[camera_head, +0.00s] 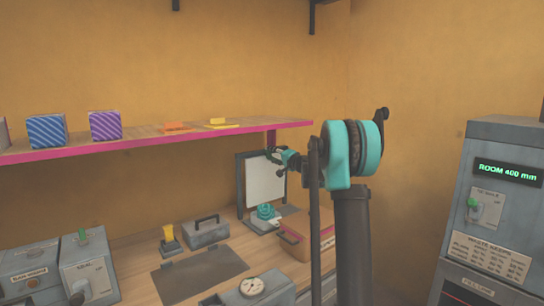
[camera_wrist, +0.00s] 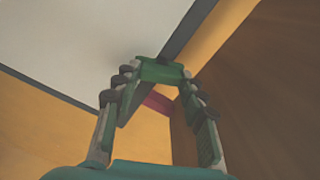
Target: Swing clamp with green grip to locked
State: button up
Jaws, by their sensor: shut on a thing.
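In the wrist view, my gripper (camera_wrist: 160,72) has its two fingers closed in on a green grip (camera_wrist: 162,69), which lies across the fingertips beside the dark edge of a pale panel (camera_wrist: 90,35). In the head view, my gripper (camera_head: 279,158) is at the upper right of the white panel (camera_head: 262,185) in its dark frame (camera_head: 240,190). The grip and the clamp's arm are too small and hidden by my gripper there, so I cannot tell the clamp's position.
A shelf (camera_head: 60,150) with boxes runs along the wall above the bench (camera_head: 140,275). A red-orange bin (camera_head: 296,247) and a teal coiled thing (camera_head: 265,212) stand near the frame. A grey case (camera_head: 206,231) is left of it. A grey machine (camera_head: 500,210) stands at right.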

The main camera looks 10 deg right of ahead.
jog(key=m, duration=0.4)
jog(key=shift+m, duration=0.3)
dwell(0.5)
jog(key=o, duration=1.2)
jog(key=shift+c, duration=0.2)
jog(key=shift+d, duration=0.1)
jog(key=v, duration=1.2)
jog(key=shift+f, duration=0.1)
